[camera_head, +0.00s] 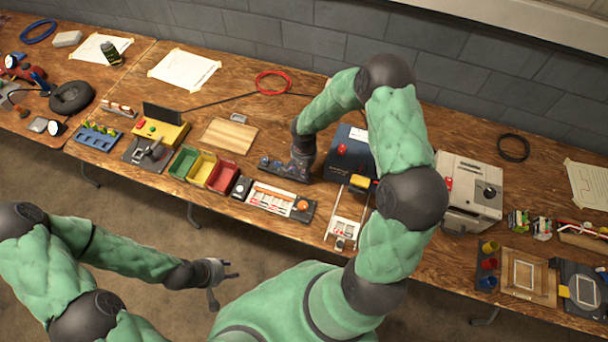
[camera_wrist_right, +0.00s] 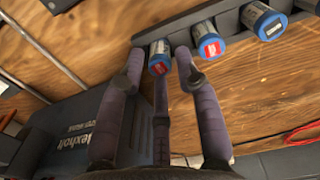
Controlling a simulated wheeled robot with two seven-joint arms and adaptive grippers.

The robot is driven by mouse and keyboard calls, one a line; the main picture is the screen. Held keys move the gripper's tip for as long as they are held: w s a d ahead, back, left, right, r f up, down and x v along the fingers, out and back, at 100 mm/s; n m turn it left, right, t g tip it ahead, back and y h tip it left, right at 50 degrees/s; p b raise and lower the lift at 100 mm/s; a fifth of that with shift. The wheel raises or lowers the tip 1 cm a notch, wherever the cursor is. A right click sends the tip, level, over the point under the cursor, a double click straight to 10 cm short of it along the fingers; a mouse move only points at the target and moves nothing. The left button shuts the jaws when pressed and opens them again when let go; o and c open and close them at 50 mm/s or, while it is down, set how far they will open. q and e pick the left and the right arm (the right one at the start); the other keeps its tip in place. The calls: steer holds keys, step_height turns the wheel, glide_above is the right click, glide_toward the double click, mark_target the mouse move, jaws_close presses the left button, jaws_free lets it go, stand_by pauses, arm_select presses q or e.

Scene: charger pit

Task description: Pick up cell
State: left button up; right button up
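Several cells with blue end caps stand in a dark rack (camera_wrist_right: 185,27) in the right wrist view. The nearest cell (camera_wrist_right: 159,57), with a red and white label, lies between my right gripper's fingertips (camera_wrist_right: 160,58). Narrow gaps show on both sides of it, so the fingers look open around it. Two other cells (camera_wrist_right: 207,40) (camera_wrist_right: 264,20) stand further right in the rack. In the head view the rack (camera_head: 283,171) is on the bench, with my right gripper (camera_head: 300,171) over its right part, partly hiding it. My left gripper (camera_head: 222,281) is open and empty, away from the bench.
A dark charger box (camera_head: 350,143) stands right of the rack. Red, yellow and green bins (camera_head: 223,178) are to its left. A panel with switches (camera_head: 273,199) lies in front. A wooden board (camera_head: 229,136) and a red cable loop (camera_head: 272,82) lie behind.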

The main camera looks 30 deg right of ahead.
step_height(320, 180, down, 2)
steer(key=shift+f, duration=0.1)
jaws_close()
